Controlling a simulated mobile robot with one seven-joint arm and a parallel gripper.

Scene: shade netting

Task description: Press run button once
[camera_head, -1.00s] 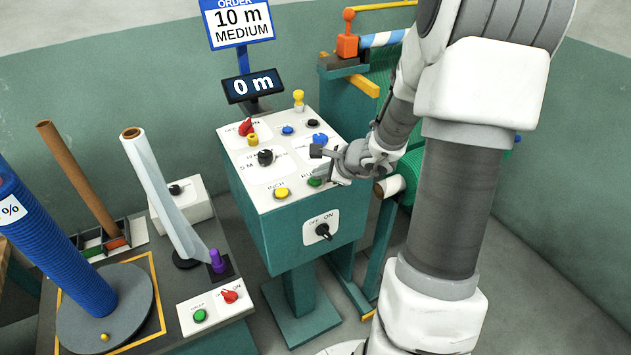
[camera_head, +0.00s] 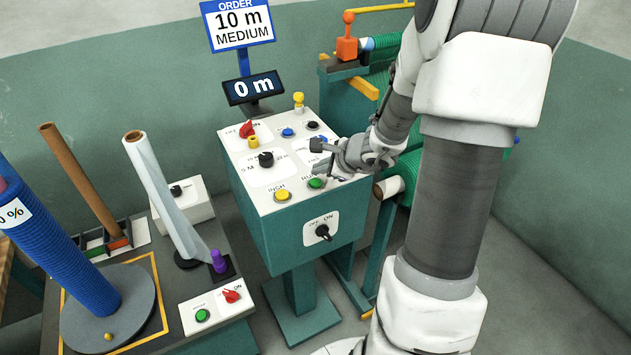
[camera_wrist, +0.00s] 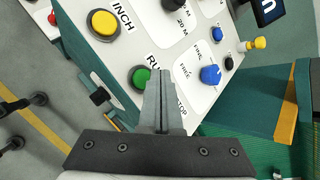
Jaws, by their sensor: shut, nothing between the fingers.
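The run button is the green button (camera_head: 316,183) on the sloping top of the teal control box (camera_head: 268,231), near its front right corner. In the wrist view the green button (camera_wrist: 140,77) sits beside the partly hidden "RU" lettering, just left of my finger tips. My gripper (camera_head: 329,171) is shut and empty over the panel, its tips close behind the button in the head view. The tips also show in the wrist view (camera_wrist: 163,75). I cannot tell the exact gap above the panel. The display (camera_head: 253,87) reads "0 m".
The yellow INCH button (camera_head: 282,195) is left of the green one. A black selector (camera_head: 266,159), a blue knob (camera_wrist: 210,74) and a red switch (camera_head: 247,130) share the panel. A side table (camera_head: 226,333) with rolls stands left.

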